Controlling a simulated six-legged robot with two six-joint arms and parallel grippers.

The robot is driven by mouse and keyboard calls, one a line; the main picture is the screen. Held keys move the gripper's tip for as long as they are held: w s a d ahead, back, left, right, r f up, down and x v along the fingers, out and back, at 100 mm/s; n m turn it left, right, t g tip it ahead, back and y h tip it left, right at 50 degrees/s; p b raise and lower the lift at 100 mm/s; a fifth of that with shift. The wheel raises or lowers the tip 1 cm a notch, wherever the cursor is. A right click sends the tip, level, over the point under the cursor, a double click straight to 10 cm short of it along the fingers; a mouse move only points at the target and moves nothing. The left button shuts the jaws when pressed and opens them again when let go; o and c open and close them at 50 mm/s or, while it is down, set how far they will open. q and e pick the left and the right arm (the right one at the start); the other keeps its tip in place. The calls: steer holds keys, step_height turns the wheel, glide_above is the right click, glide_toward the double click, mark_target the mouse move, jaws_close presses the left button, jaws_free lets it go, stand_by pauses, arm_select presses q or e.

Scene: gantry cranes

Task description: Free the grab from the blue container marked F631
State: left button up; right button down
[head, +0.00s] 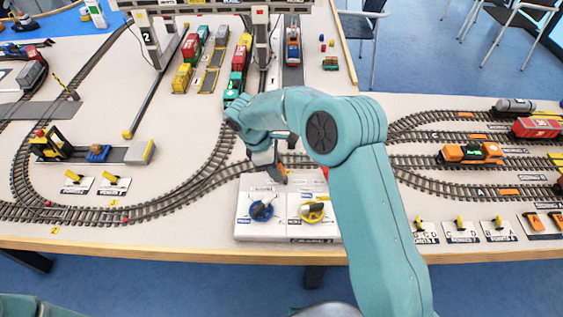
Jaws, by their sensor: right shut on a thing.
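My right gripper (277,172) reaches down over the back of a white crane control panel (296,237) at the table's front edge. It is shut on a small control there, which the fingers mostly hide. The panel carries a blue knob (262,211) and a yellow knob (312,211). I cannot read the mark F631 anywhere, and I cannot make out the grab. My left gripper is out of view.
Railway tracks (130,211) curve across the table behind the panel. Coloured containers (183,76) stand in rows at the back. A white post marked 2 (146,42) stands back left. Wagons (470,153) and small yellow levers (460,222) are at the right.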

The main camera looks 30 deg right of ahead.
steer(key=shift+w+a+f+g+h, duration=0.15)
steer(key=shift+a+g+h, duration=0.1)
steer(key=shift+g+h, duration=0.2)
stand_by(0.3)
steer(key=c, duration=0.8)
jaws_free()
steer(key=shift+o, duration=0.2)
steer(key=p+v, duration=0.1)
steer(key=v, duration=1.5)
steer(key=shift+a+p, duration=0.25)
steer(key=shift+p, duration=0.1)
